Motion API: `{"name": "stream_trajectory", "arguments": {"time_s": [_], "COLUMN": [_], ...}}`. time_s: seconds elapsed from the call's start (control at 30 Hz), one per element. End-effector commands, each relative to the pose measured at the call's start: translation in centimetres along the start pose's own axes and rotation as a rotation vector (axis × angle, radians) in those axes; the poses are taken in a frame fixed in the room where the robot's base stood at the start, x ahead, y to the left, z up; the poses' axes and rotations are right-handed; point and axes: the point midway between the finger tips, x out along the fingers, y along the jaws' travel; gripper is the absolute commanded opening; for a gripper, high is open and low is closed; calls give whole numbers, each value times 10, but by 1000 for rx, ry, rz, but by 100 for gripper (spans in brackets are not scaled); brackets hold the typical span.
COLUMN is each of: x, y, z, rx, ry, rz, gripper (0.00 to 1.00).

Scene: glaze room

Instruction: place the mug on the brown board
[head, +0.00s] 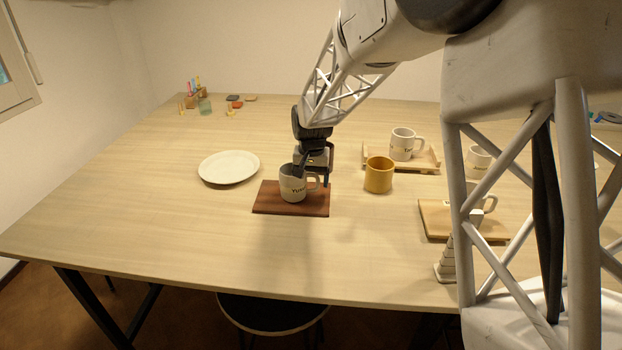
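A cream mug (291,187) with dark lettering stands upright on the brown board (268,203), its handle to the right. My gripper (314,178) is right over the mug, pointing down. Its two fingers are spread: one goes down at the mug's mouth, the other hangs to the right of the handle with a gap. The gripper looks open; whether the left finger touches the mug wall is too small to tell.
A white plate (229,167) lies left of the board. A yellow cup (379,176) stands to the right. Behind it, a wooden tray (430,163) holds another lettered mug (403,146). A light board (437,226) with a mug is partly hidden by my arm. The table's front left is clear.

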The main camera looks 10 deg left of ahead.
Motion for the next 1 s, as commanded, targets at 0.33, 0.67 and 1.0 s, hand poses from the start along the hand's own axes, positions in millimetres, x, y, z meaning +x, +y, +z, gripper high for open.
{"name": "stream_trajectory", "arguments": {"time_s": [0.33,0.67,1.0], "x": [-2,-26,-79], "y": [0,0,0], "z": [0,0,0], "rx": [0,0,0], "ry": [0,1,1], "rz": [0,-1,0], "gripper": [79,79,79]}}
